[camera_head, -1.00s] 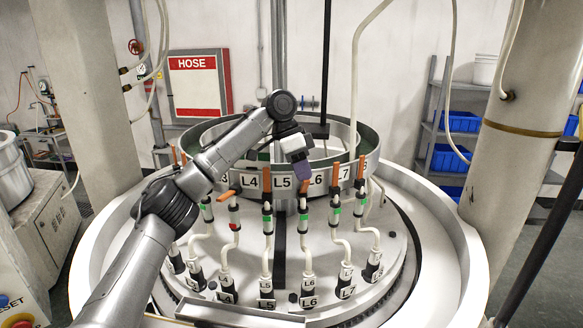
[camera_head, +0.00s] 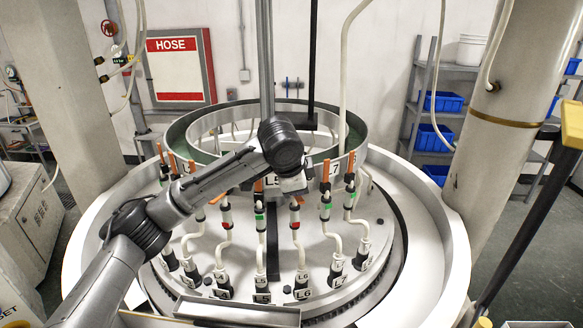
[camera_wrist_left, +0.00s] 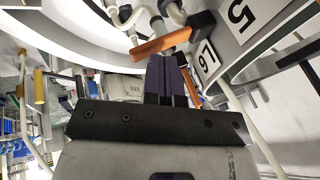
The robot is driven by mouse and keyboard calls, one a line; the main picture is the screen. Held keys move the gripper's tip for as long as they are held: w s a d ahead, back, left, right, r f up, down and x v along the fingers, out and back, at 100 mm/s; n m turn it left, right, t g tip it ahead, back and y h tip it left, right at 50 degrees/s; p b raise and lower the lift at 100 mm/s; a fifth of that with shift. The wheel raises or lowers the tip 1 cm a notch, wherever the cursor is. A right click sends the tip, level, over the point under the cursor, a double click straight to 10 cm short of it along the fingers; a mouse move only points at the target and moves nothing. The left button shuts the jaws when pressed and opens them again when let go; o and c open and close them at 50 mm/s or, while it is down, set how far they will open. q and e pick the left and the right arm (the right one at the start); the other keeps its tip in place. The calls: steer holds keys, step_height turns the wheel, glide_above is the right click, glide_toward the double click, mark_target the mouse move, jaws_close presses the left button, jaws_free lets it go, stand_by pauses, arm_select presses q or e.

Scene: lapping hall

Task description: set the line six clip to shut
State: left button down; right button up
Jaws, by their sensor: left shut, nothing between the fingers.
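The line six clip (camera_head: 294,211) hangs from the ring, above the hose socket marked L6 (camera_head: 302,280). It now shows a red band. Its orange lever (camera_wrist_left: 163,44) appears in the left wrist view, swung out sideways from its black hinge between the 5 and 6 plates. My left gripper (camera_wrist_left: 172,62) is shut and empty, its purple fingers just beside that lever; I cannot tell if they touch. In the head view the left gripper (camera_head: 293,184) is largely hidden by its own wrist in front of the ring. My right gripper is not in view.
The line four clip (camera_head: 226,213) shows red with its lever sideways. The line five clip (camera_head: 259,212) and line seven clip (camera_head: 325,207) show green. Their hoses stand close on both sides. The round ring (camera_head: 190,130) rises behind.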

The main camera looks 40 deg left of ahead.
arm_select(q)
steer(key=shift+f, duration=0.1)
stand_by(0.7)
steer(key=shift+w+a+p, duration=0.35)
steer(key=shift+a+p, duration=0.3)
steer(key=shift+p, duration=0.3)
steer(key=shift+r+p, duration=0.35)
steer(key=shift+r, duration=0.1)
steer(key=r+p, duration=0.4)
steer(key=shift+w+a+r+p, duration=0.15)
steer(key=shift+a+p, duration=0.05)
steer(key=shift+p, duration=0.2)
steer(key=b+v, duration=0.4)
steer(key=v, duration=0.5)
steer(key=shift+s+d+f, duration=0.2)
steer(key=shift+s+d, duration=0.1)
steer(key=shift+s, duration=0.15)
